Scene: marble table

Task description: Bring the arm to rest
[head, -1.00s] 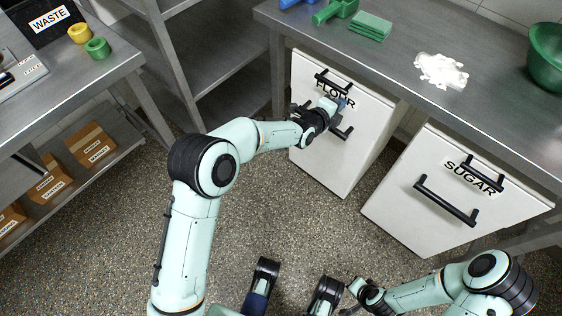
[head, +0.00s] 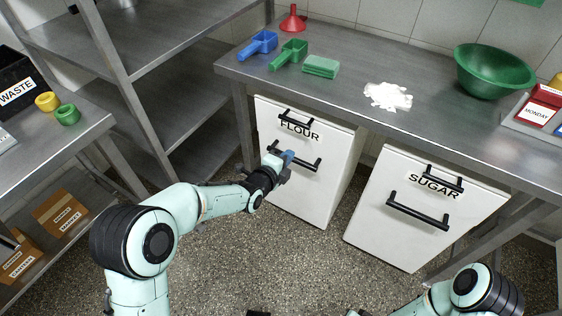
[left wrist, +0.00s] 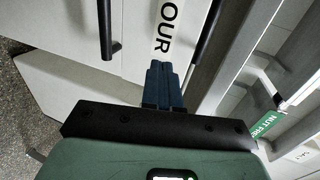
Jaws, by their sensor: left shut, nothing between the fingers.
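My left arm reaches in from the left in the head view, bent at the elbow. Its gripper (head: 288,157) is shut and empty, in front of the white flour bin (head: 322,187). In the picture it overlaps the bin's lower black handle (head: 308,162); I cannot tell whether it touches. In the left wrist view the blue fingers (left wrist: 164,84) are together, just below the flour label (left wrist: 168,28), with black handles to either side.
The sugar bin (head: 395,232) stands right of the flour bin under the metal table (head: 345,70). Shelves (head: 160,62) stand at the left. Speckled floor lies open before the bins.

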